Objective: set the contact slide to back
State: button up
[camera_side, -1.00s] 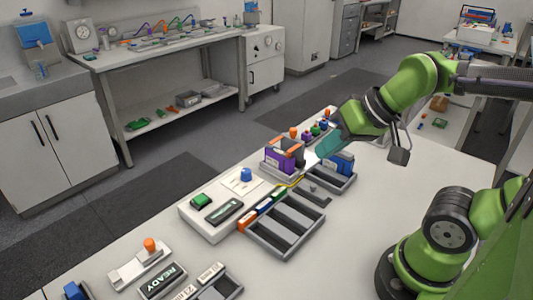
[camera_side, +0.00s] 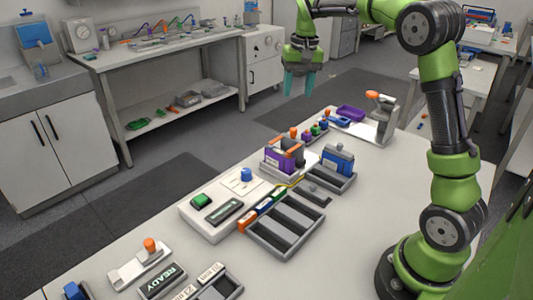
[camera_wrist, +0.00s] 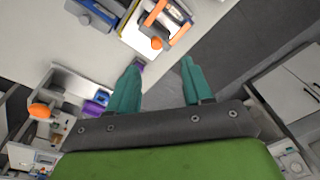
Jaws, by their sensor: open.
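The pictures do not label the contact slide. One candidate is the orange-knobbed part of the battery holder (camera_side: 283,158), which holds a purple block between orange-topped walls; its knob (camera_side: 293,131) stands at its far side. The holder also shows at the top of the wrist view (camera_wrist: 150,25). Another candidate is the pale slide with an orange knob (camera_side: 150,245) at the front left, beside the READY display (camera_side: 163,282). My gripper (camera_side: 300,86) is open and empty, raised high beyond the bench's far edge. Its teal fingers (camera_wrist: 160,62) are apart in the wrist view.
A white unit with a green button (camera_side: 201,201) and blue knob stands mid-bench. A grey slotted tray (camera_side: 285,232), a blue block (camera_side: 338,159) in a tray, a purple bin (camera_side: 350,113) and an orange-handled stand (camera_side: 383,118) are nearby. The bench's right side is clear.

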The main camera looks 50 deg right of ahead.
aim_at(294, 128)
jog(key=shift+m+g, duration=0.5)
jog(key=shift+g, duration=0.1)
jog(key=f, duration=0.4)
jog(key=w+d+f, duration=0.1)
jog(key=f, duration=0.4)
jog(key=w+d+f, duration=0.1)
jog(key=f, duration=0.4)
jog(key=shift+w, duration=0.1)
jog(key=shift+c, duration=0.3)
grip_shut()
jog(key=shift+d, duration=0.1)
